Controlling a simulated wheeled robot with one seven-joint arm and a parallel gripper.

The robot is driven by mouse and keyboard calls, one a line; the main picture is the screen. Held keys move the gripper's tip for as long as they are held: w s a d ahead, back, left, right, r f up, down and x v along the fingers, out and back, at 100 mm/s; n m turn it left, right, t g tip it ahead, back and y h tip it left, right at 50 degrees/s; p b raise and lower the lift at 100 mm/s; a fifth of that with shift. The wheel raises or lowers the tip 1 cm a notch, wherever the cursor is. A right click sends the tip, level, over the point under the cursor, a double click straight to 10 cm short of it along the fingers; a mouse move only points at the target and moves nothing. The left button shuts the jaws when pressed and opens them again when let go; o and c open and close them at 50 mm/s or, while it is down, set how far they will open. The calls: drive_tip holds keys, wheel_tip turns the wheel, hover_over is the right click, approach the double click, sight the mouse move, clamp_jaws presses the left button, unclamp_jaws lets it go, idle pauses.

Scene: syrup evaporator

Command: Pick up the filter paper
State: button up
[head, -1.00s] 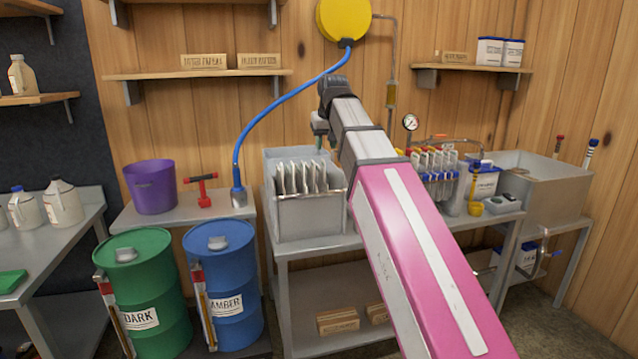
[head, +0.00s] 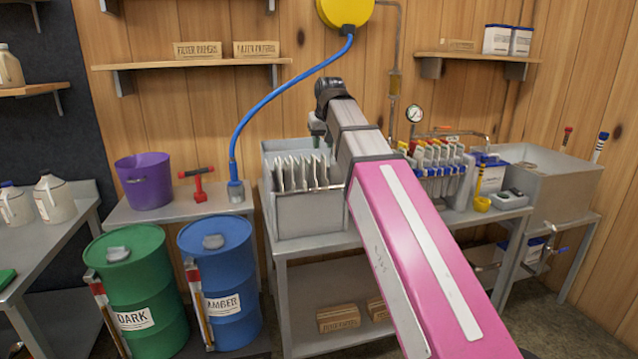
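Two tan boxes marked as filter papers, a left one (head: 197,50) and a right one (head: 256,49), stand on the upper wall shelf. No loose sheet of filter paper can be made out with certainty. Several thin white upright sheets or plates (head: 290,174) sit in a row in the grey metal tank (head: 308,214) on the bench; I cannot tell what they are. My gripper (head: 318,130) points down at the tank's back right, mostly behind my own arm. Its fingers are too small and hidden to show whether it is open or holds anything.
A blue hose (head: 262,105) hangs left of the tank. A purple bucket (head: 143,182) and red tool (head: 198,185) stand on the left bench. Green (head: 135,270) and blue (head: 215,265) drums stand below. A rack of coloured-top items (head: 436,172) and a sink (head: 560,185) are right.

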sight(322, 153)
drive_tip(key=shift+x, duration=2.5)
drive_tip(key=shift+s+d, duration=0.15)
clamp_jaws()
